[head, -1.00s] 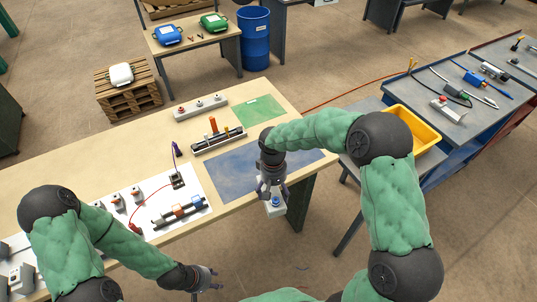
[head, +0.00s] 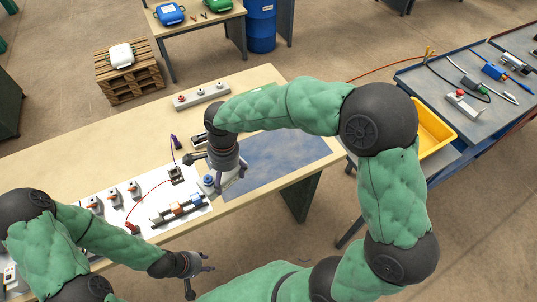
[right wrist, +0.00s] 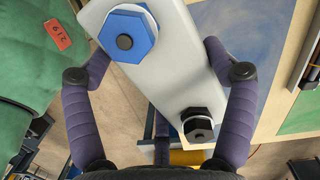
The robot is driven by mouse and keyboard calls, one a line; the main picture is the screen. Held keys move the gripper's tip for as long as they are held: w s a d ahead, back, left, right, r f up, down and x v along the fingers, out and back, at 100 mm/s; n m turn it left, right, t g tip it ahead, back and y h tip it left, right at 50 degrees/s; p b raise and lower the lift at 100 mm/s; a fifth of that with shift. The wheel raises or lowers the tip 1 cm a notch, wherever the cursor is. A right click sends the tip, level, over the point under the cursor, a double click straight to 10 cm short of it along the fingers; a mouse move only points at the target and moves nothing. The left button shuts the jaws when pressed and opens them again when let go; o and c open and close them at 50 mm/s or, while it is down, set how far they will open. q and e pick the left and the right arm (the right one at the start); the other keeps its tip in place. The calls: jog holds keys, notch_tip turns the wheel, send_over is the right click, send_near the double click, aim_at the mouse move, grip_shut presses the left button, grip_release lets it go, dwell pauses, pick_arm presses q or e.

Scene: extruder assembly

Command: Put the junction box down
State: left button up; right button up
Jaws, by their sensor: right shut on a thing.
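The junction box (right wrist: 170,65) is a pale grey block with a blue hexagonal fitting and a black one on its face. My right gripper (right wrist: 155,58) is shut on it, one purple finger along each side. In the head view the box (head: 228,183) is partly hidden by my right gripper (head: 226,174). It appears over the workbench, between the white board (head: 150,234) and the blue mat (head: 285,156); I cannot tell whether it touches the bench. My left gripper (head: 200,272) is open and empty in front of the bench's near edge.
On the white board stand a dark socket with a red cable (head: 177,175), a rail with coloured blocks (head: 178,211) and several small grey boxes with orange tops. A grey strip (head: 202,96) lies at the back. The blue mat is clear.

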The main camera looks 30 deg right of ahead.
jog(key=a+r+m, duration=0.1)
jog(key=s+a+m, duration=0.1)
jog(key=m, duration=0.1)
jog(key=shift+s+r, duration=0.2)
jog(key=shift+r, duration=0.2)
jog(key=w+d+f, duration=0.1)
jog(key=w, duration=0.1)
jog(key=w+d+f+b, duration=0.1)
jog(key=w+d, duration=0.1)
jog(key=w+d+f+b, duration=0.1)
jog(key=w+d+f, duration=0.1)
jog(key=shift+w+d, duration=0.1)
jog(key=shift+w, duration=0.3)
jog(key=w+d+f, duration=0.1)
jog(key=w+f+b, duration=0.1)
jog(key=f, duration=0.1)
jog(key=w+d+f, duration=0.1)
jog(key=f, duration=0.1)
jog(key=shift+w+d, duration=0.25)
jog(key=shift+d, duration=0.1)
jog(key=shift+w+d+f+b, duration=0.2)
jog(key=shift+f+b, duration=0.1)
jog(key=shift+w+d+f+b, duration=0.15)
jog(key=shift+f+b, duration=0.25)
jog(key=shift+f, duration=1.25)
jog(key=shift+f, duration=0.1)
jog(key=shift+f, duration=0.1)
jog(key=o, duration=1.2)
